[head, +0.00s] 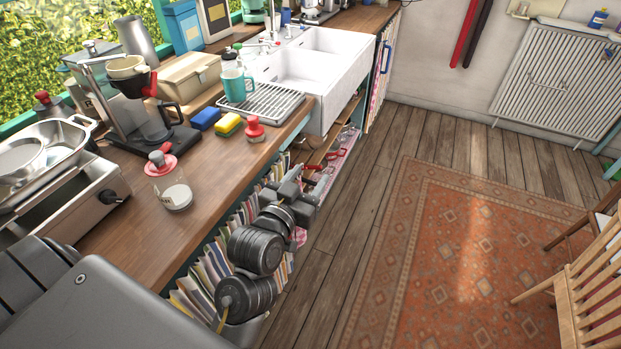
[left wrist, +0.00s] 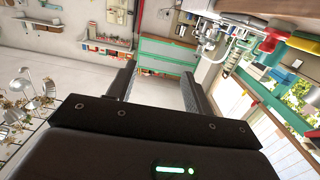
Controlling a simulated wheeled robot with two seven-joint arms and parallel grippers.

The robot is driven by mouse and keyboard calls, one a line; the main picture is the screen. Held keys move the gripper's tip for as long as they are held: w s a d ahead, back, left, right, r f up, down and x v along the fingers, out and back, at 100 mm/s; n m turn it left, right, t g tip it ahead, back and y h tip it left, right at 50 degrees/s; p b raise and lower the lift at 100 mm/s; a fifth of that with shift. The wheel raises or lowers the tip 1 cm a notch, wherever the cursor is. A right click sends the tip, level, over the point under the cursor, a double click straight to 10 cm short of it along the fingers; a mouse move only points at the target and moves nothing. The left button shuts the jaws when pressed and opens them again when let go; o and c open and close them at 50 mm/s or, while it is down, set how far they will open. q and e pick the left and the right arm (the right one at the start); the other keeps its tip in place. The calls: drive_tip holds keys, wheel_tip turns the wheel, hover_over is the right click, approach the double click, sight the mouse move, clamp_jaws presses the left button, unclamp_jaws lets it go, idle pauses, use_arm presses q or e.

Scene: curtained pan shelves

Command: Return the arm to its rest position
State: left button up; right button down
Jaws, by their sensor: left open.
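My left arm (head: 255,250) reaches along the front of the wooden counter in the head view. Its left gripper (head: 308,183) is in front of the counter, near the open shelf below the sink, and partly hides what is behind it. In the left wrist view the two fingers of my left gripper (left wrist: 160,75) stand wide apart with nothing between them. My right gripper is in neither view. Pans with red handles (head: 335,154) lie on the low shelf beyond my left gripper.
The wooden counter (head: 215,160) carries a glass jar (head: 172,190), a coffee maker (head: 150,125), sponges (head: 228,124) and a dish rack (head: 275,105). Files (head: 205,275) stand below the counter, close to my left arm. The floor and patterned rug (head: 460,250) to the right are open, with a wooden chair (head: 590,285) at the edge.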

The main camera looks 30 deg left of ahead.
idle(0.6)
use_arm(q)
drive_tip(key=w+d+f+g+h, duration=0.1)
drive_tip(key=w+d+f+g, duration=0.1)
drive_tip(key=f, duration=0.8)
drive_tip(key=w+d+f+g, duration=0.1)
drive_tip(key=w+d+f, duration=0.1)
drive_tip(key=f, duration=0.8)
drive_tip(key=s+d+f+m+g, duration=0.1)
drive_tip(key=s+f+g, duration=0.3)
drive_tip(key=f, duration=0.8)
drive_tip(key=s+d+f+g, duration=0.1)
drive_tip(key=s+f, duration=0.5)
drive_tip(key=f, duration=0.7)
drive_tip(key=s+a+f+g, duration=0.3)
drive_tip(key=s+f+g, duration=0.1)
drive_tip(key=s+f, duration=1)
drive_tip(key=s+a+f+g, duration=0.2)
drive_tip(key=s+a+f, duration=0.1)
drive_tip(key=s, duration=0.7)
drive_tip(key=s+a+f+m+g+y, duration=0.1)
drive_tip(key=s+a, duration=0.4)
drive_tip(key=s, duration=0.6)
wheel_tip(320, 180, down, 2)
drive_tip(key=shift+s+a+f+g, duration=0.15)
drive_tip(key=shift+a+f+g, duration=0.1)
drive_tip(key=shift+g, duration=0.45)
